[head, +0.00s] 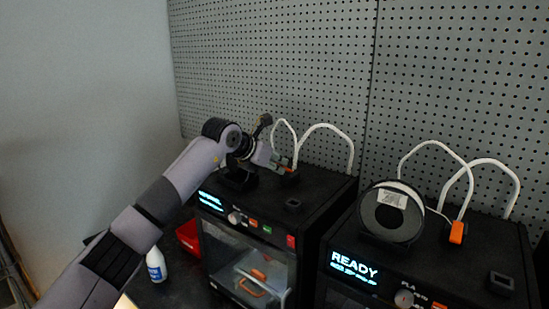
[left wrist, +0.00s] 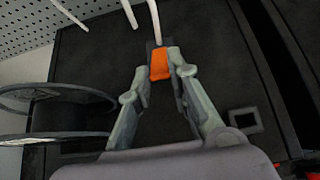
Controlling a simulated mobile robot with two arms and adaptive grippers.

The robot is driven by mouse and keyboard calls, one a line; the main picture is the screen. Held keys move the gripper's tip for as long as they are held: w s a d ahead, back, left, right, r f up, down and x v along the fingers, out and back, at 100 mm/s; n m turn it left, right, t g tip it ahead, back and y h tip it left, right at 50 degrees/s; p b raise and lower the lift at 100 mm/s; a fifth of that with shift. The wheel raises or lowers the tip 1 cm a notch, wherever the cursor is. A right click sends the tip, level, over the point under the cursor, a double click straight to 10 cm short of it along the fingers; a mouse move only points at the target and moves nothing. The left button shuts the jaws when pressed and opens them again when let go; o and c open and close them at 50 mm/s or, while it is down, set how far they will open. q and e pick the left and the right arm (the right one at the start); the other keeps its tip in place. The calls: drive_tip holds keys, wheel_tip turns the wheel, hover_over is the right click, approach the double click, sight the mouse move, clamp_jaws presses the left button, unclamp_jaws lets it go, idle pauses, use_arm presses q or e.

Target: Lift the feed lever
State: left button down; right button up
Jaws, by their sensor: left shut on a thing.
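The feed lever (left wrist: 160,64) is a small orange piece on the black top of the left printer (head: 325,188), at the foot of a white tube. My left gripper (head: 286,164) reaches over that printer top from the left. In the left wrist view its two fingers (left wrist: 160,68) are closed in on the orange lever, one on each side. In the head view the fingers mostly cover the lever. How far the lever is tilted is hard to tell. My right gripper is in neither view.
A second printer with a lit READY display (head: 354,267), a filament spool (head: 392,212) and its own orange lever (head: 457,232) stands at the right. A white bottle (head: 156,265) and a red bin (head: 188,237) stand at the left. A pegboard (head: 270,70) closes the back.

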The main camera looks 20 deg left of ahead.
use_arm(q)
drive_tip(key=shift+r, duration=0.1)
idle(0.4)
drive_tip(key=c, duration=1.5)
unclamp_jaws()
drive_tip(key=v, duration=1.2)
drive_tip(key=shift+w+r, duration=0.1)
drive_tip(key=shift+w, duration=0.05)
drive_tip(key=shift+d, duration=0.1)
